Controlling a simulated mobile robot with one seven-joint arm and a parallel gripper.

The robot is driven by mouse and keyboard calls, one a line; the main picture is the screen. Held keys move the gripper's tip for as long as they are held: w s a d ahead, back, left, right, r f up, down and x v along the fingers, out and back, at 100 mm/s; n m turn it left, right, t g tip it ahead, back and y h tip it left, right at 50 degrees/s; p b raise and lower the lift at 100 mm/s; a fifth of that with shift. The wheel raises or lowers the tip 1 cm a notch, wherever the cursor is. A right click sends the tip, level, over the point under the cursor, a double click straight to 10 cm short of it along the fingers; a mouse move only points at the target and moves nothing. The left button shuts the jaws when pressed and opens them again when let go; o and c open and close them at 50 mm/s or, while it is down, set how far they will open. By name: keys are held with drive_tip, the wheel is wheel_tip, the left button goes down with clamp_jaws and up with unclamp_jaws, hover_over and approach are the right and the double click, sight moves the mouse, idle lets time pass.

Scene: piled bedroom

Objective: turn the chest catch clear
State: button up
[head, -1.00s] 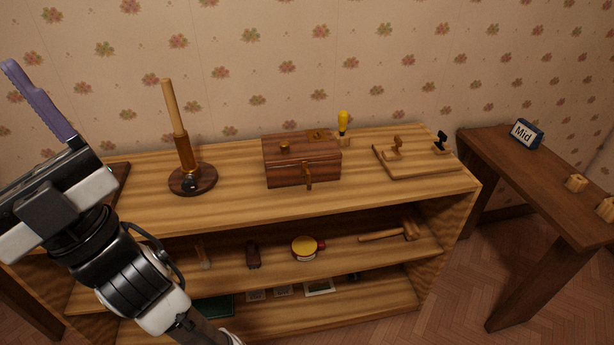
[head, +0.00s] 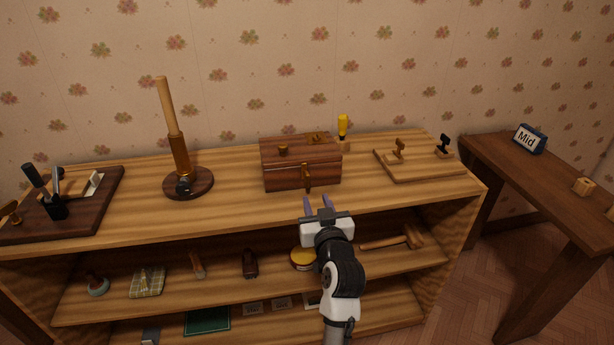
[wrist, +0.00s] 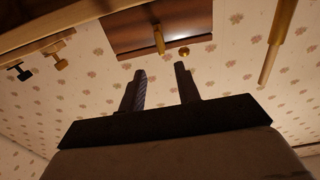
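The wooden chest (head: 286,166) stands closed on the shelf top in the head view. Its brass catch (head: 307,176) hangs upright down the front face. In the wrist view the chest (wrist: 125,38) appears upside down at the top, with the catch (wrist: 158,40) in front of the fingers. My gripper (head: 318,203) is open and empty, just in front of and slightly below the catch, fingers pointing at the chest. In the wrist view, my gripper (wrist: 160,85) has a clear gap between its fingers, with the catch above that gap and apart from them.
A candlestick-like post (head: 180,155) stands left of the chest. A yellow-handled tool (head: 343,128) stands behind it. A board with small stamps (head: 420,165) lies to the right. A dark tray with tools (head: 62,205) is far left. Lower shelves hold a mallet (head: 405,239) and other items.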

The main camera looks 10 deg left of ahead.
sight(308, 179)
drive_tip(key=p+x, duration=0.2)
drive_tip(key=x, duration=0.9)
drive_tip(key=shift+w+a, duration=0.1)
drive_tip(key=shift+w, duration=0.05)
drive_tip(key=shift+c, duration=0.3)
clamp_jaws()
